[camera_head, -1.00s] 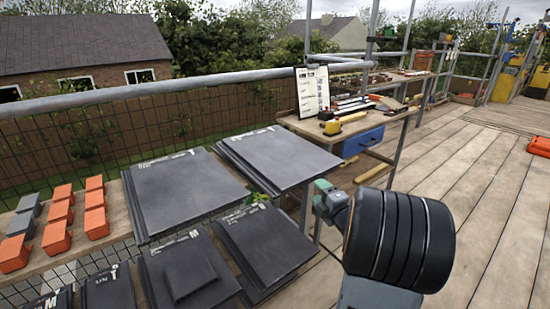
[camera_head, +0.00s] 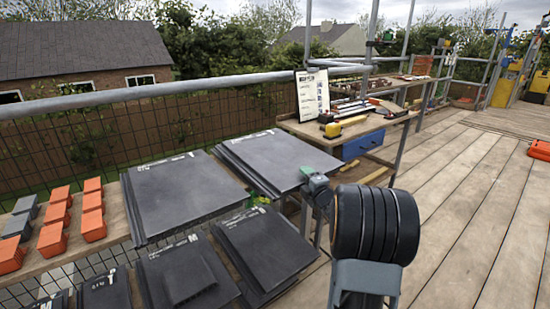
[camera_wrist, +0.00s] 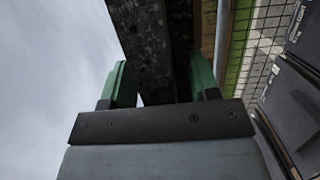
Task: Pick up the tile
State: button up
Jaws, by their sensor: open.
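Several dark grey roof tiles lie in stacks on the left. A flat tile (camera_head: 275,158) on the upper right stack is nearest my gripper, and a large tile (camera_head: 183,193) lies left of it. My gripper (camera_head: 318,172) is at the right edge of the upper right tile. In the wrist view, my green fingers (camera_wrist: 160,83) are apart, with the dark speckled edge of the tile (camera_wrist: 147,38) between them. I cannot tell whether either finger touches it. My own wrist hides part of the gripper in the head view.
Lower tiles include a grey one (camera_head: 266,245) and one with a raised block (camera_head: 187,272). Orange blocks (camera_head: 93,222) sit at far left. A workbench (camera_head: 345,132) with tools and a blue drawer (camera_head: 362,145) stands behind.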

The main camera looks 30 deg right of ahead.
grip_shut()
dwell(0.5)
jog(key=shift+r, duration=0.25)
